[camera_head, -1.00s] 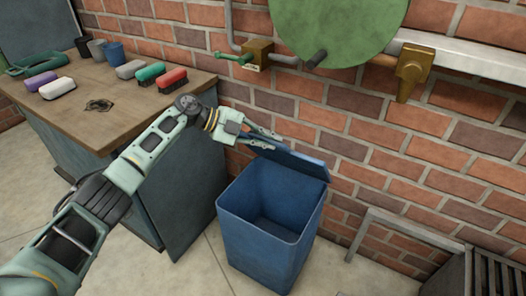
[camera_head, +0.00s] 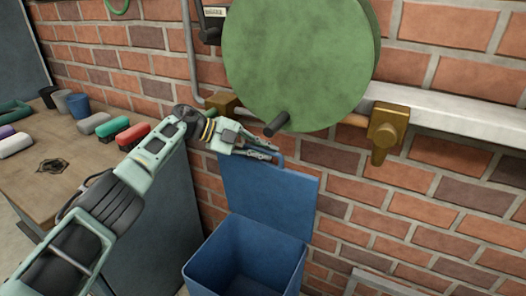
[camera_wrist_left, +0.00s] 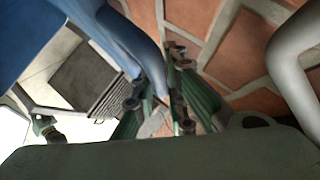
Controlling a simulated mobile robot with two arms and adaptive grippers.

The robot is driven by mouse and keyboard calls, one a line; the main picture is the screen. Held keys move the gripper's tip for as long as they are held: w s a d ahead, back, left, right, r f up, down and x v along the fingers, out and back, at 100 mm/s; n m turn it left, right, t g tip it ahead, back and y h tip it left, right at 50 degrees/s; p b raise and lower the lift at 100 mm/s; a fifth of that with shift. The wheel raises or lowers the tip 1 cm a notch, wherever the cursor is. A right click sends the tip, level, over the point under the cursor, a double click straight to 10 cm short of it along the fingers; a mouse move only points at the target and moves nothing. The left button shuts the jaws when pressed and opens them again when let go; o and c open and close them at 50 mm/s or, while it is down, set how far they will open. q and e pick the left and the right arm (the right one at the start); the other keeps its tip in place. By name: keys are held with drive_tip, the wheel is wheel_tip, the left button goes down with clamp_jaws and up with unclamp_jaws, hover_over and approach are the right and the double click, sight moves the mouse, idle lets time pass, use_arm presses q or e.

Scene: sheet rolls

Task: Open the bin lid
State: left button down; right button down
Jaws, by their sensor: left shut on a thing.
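The blue bin (camera_head: 245,262) stands on the floor by the brick wall, its mouth open. Its blue lid (camera_head: 268,198) stands up at the back of the bin, close to upright, near the wall. My left gripper (camera_head: 265,150) is at the lid's top edge, shut on the lid's handle (camera_head: 282,160). In the left wrist view, the blue lid (camera_wrist_left: 95,25) reaches down to my left gripper's fingers (camera_wrist_left: 160,105), which partly hide where they grip. My right gripper is in neither view.
A wooden-topped workbench (camera_head: 85,165) with brushes and cups stands at left. A green round reel (camera_head: 295,65) with a dark handle (camera_head: 277,124) hangs just above my left gripper. A brass valve (camera_head: 387,130) is on the wall at right.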

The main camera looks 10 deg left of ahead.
use_arm(q)
drive_tip(key=shift+f, duration=0.1)
drive_tip(key=c, duration=1.8)
unclamp_jaws()
drive_tip(key=shift+o, duration=0.2)
drive_tip(key=shift+a, duration=0.1)
drive_tip(key=shift+s+a+r, duration=0.1)
drive_tip(key=shift+a+r, duration=0.15)
drive_tip(key=shift+a, duration=0.05)
drive_tip(key=s+a+r, duration=0.1)
drive_tip(key=s+a, duration=0.3)
drive_tip(key=a, duration=0.9)
drive_tip(key=shift+a, duration=0.15)
